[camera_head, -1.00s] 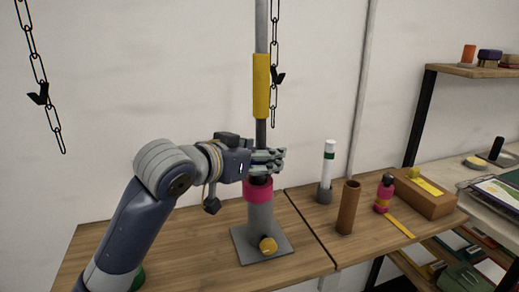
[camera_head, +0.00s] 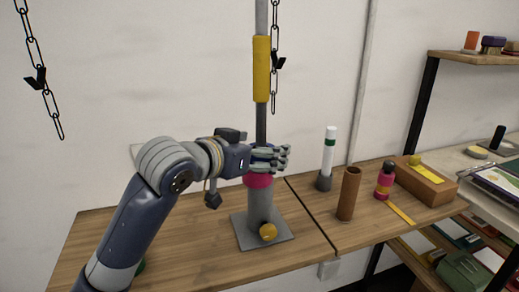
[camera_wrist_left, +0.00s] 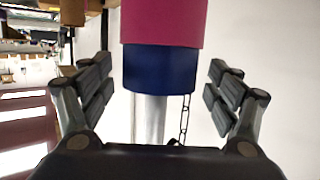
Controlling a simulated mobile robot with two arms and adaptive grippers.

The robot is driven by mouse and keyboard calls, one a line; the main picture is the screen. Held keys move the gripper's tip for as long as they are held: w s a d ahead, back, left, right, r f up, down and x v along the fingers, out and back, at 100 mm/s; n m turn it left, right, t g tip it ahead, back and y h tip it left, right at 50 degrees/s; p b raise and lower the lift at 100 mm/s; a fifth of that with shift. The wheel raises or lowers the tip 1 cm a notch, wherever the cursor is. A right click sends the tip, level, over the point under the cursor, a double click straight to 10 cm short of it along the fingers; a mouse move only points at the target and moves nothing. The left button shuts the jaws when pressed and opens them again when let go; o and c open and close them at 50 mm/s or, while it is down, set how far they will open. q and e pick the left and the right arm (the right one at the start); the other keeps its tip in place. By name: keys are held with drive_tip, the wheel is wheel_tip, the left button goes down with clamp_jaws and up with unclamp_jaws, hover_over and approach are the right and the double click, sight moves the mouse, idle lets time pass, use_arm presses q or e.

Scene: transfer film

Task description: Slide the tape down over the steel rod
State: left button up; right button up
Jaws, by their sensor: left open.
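The steel rod (camera_head: 261,122) stands upright on a grey stand (camera_head: 262,205) with a square foot. A yellow sleeve (camera_head: 261,70) is around the rod higher up. A magenta band (camera_head: 258,181) is around the top of the stand. In the left wrist view, which looks upside down, a blue ring (camera_wrist_left: 160,68) sits against the magenta band (camera_wrist_left: 163,22), with the bare rod (camera_wrist_left: 155,120) beyond it. I cannot tell which ring is the tape. My left gripper (camera_head: 272,158) is open, its fingers on both sides of the rod, with visible gaps (camera_wrist_left: 160,92).
A yellow knob (camera_head: 268,231) is on the stand's front. To the right stand a white-and-green tube (camera_head: 328,155), a brown tube (camera_head: 348,193), a pink bottle (camera_head: 384,181) and a cardboard box (camera_head: 427,184). Chains (camera_head: 45,85) hang beside the wall.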

use_arm(q)
drive_tip(key=v, duration=0.8)
use_arm(e)
drive_tip(key=shift+w+d, duration=0.1)
drive_tip(key=shift+d, duration=0.85)
